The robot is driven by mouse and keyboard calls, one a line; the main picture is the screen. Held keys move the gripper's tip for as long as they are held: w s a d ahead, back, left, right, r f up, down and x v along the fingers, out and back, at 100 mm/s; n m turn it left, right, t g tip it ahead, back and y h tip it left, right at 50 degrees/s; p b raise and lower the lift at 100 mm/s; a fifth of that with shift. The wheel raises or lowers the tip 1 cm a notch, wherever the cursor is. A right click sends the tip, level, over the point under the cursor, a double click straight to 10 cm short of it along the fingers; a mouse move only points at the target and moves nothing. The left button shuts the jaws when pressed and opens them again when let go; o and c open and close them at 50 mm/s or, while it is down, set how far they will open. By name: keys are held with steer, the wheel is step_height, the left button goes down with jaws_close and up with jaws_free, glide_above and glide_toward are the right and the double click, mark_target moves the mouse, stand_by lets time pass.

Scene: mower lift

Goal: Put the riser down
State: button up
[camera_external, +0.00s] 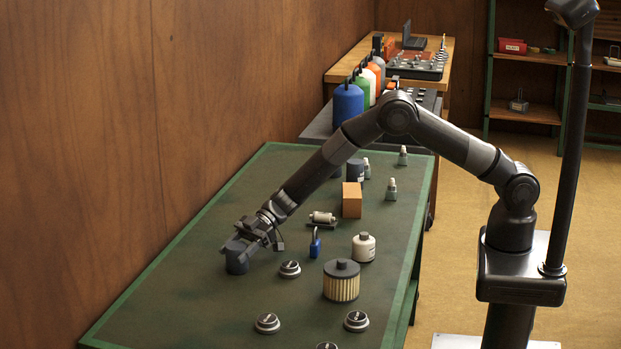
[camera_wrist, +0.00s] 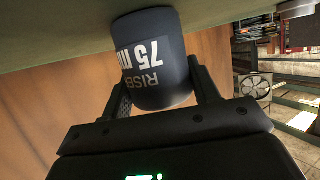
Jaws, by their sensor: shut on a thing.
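The riser (camera_external: 237,262) is a dark blue-grey cylinder at the left side of the green-topped table (camera_external: 200,317). In the wrist view the riser (camera_wrist: 153,62) shows a label with "75" on it, upside down in the picture. My gripper (camera_external: 250,240) is shut on the riser, with one finger on each side of it. The riser's far end is at or very near the green surface in the wrist view; I cannot tell whether it touches.
A black-and-silver knob (camera_external: 290,269) lies just right of the riser. The table's near left area is clear. A wooden wall runs along the left.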

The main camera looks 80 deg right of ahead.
steer(key=shift+f, duration=0.15)
steer(key=o, duration=1.1)
